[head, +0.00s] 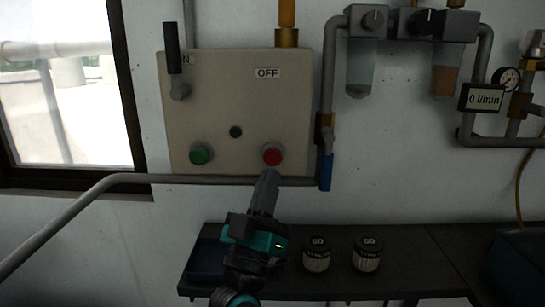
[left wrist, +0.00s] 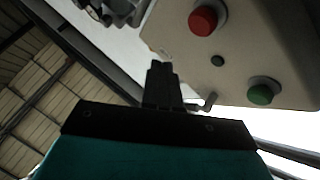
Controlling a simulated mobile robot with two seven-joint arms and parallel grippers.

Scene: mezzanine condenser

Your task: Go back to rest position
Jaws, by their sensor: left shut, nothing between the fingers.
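My left gripper (head: 268,178) is shut and empty in the head view. The beige control box (head: 235,95) carries the red button, a green button (head: 200,153) and a small dark knob (head: 236,132). My right gripper is not in view.
A dark shelf (head: 405,262) runs along the wall below the box and holds two black-topped jars (head: 317,255) (head: 367,254). A grey pipe (head: 120,180) passes under the box, with a blue valve handle (head: 326,172) at its right. A flow display (head: 485,98) reads 0 l/min.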

